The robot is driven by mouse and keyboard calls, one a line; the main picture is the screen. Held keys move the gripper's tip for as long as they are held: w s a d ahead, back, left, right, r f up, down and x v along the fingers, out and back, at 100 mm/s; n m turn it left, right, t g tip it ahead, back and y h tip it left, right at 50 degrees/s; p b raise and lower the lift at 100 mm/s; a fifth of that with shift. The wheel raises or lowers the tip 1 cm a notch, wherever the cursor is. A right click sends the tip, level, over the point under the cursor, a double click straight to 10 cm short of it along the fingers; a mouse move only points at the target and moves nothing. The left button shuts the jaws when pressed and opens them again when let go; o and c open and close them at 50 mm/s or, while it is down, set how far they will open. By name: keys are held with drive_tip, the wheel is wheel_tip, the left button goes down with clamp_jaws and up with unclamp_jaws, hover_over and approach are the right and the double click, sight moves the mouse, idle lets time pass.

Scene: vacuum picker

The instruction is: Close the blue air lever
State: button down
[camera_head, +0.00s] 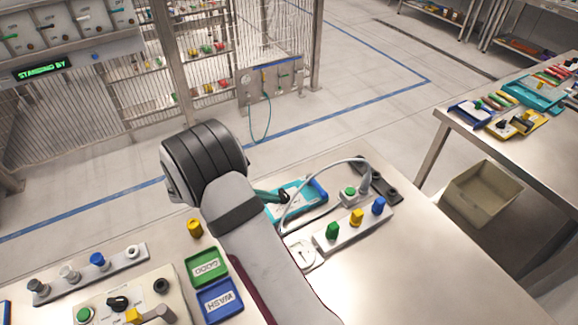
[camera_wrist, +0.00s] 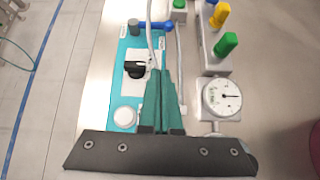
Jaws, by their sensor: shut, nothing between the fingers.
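A blue lever-like handle (camera_head: 319,189) sits at the far right end of a teal panel (camera_head: 290,208) on the table. In the wrist view the blue handle (camera_wrist: 155,25) lies crosswise at the top of the teal panel (camera_wrist: 124,92). My gripper (camera_head: 283,197) is over this panel, its tips just left of the handle in the head view. In the wrist view my gripper (camera_wrist: 161,72) has its green fingers together and empty, below the handle and apart from it. A pale hose passes close by the fingers and hides part of the panel.
A manifold (camera_head: 352,232) with green, yellow and blue knobs stands right of the panel. A dial gauge (camera_wrist: 221,97) is beside it. A black knob (camera_wrist: 134,69) and a white round part sit on the panel. Green and blue trays (camera_head: 207,267) lie left of my arm. The table's right front is clear.

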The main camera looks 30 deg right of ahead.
drive_tip(key=shift+w+f, duration=0.25)
drive_tip(key=shift+f, duration=0.05)
approach(308, 201)
drive_tip(key=x, duration=0.5)
drive_tip(key=shift+f, duration=0.3)
drive_tip(key=d, duration=0.2)
drive_tip(key=shift+d+r, duration=0.35)
drive_tip(key=shift+r, duration=0.05)
drive_tip(key=shift+d+r, duration=0.15)
drive_tip(key=shift+d, duration=0.4)
